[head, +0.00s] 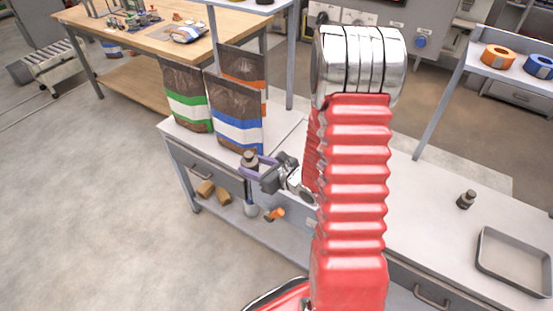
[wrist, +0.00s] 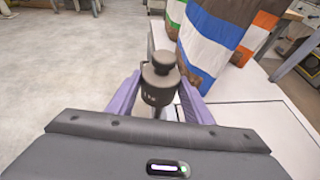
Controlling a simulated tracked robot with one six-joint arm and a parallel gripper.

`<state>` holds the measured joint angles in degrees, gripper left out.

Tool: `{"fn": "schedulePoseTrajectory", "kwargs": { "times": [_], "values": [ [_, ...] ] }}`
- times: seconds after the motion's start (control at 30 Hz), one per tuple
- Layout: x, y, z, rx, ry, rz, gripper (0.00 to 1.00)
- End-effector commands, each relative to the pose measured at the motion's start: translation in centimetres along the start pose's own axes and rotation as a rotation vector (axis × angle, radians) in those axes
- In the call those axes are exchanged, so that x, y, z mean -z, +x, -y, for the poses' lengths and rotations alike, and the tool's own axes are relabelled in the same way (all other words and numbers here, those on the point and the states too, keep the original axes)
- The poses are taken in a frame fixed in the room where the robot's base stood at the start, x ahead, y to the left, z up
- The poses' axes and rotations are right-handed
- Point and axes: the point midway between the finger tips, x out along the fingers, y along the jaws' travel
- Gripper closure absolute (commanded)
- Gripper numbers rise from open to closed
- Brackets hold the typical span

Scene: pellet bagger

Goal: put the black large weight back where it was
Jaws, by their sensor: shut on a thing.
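My gripper (wrist: 157,97) is shut on a black weight (wrist: 158,84) with a knob on top, its purple fingers on either side of it. In the head view my gripper (head: 252,168) holds this weight (head: 249,158) upright near the left front edge of the white bench, in front of the bags. I cannot tell how far it is above the surface. Another dark weight (head: 466,200) stands on the right part of the bench. My red arm hides the middle of the bench.
Brown bags with a green band (head: 188,98), a blue band (head: 236,127) and an orange band (head: 243,67) stand close behind my gripper. A grey tray (head: 514,260) lies at the right. Orange tape (head: 497,56) and blue tape (head: 540,67) lie on the raised shelf.

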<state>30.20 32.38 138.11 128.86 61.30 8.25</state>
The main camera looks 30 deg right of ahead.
Motion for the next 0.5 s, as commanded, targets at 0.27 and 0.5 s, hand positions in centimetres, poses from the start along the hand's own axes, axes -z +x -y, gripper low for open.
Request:
{"fn": "schedulePoseTrajectory", "kwargs": {
  "times": [0.27, 0.5],
  "values": [
    [-0.8, 2.3, -6.8, -0.121, -0.051, 0.004, 1.00],
    [-0.9, 3.0, -10.1, -0.176, -0.075, 0.004, 1.00]
  ]
}}
